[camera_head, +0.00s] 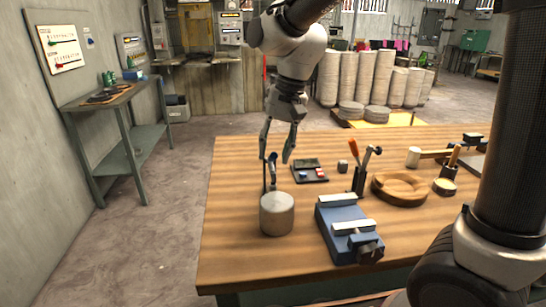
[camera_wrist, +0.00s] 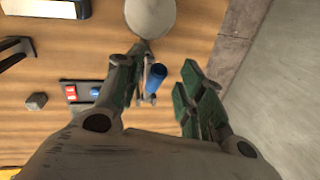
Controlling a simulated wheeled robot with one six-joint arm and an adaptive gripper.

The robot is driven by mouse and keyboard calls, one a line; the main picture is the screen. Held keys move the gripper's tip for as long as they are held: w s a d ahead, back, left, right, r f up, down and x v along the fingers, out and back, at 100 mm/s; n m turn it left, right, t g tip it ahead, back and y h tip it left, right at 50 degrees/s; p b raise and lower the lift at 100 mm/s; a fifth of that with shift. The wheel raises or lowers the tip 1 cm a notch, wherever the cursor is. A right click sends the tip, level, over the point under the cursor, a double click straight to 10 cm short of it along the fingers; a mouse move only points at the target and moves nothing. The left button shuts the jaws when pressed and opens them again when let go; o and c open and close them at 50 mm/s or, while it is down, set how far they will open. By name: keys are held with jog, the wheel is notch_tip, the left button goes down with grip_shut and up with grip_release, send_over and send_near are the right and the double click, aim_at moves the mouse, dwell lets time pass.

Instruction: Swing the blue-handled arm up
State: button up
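A pale grey cylinder (camera_head: 277,214) stands on the wooden table at its left side; its round top also shows at the top of the wrist view (camera_wrist: 150,14). Thin dark rods rise behind it, with a small blue handle (camera_head: 273,157) near their top. In the wrist view the blue handle (camera_wrist: 156,78) is a short blue cylinder beside a grey metal part. My gripper (camera_head: 275,158) points down over it with its fingers apart. In the wrist view the handle lies between the open fingers (camera_wrist: 160,82), close to the left finger; contact cannot be told.
A blue vise (camera_head: 345,233) stands right of the cylinder. The table's left edge is close to the cylinder.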

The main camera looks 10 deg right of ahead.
jog(key=shift+x, duration=1.3)
jog(key=shift+d, duration=0.1)
grip_shut()
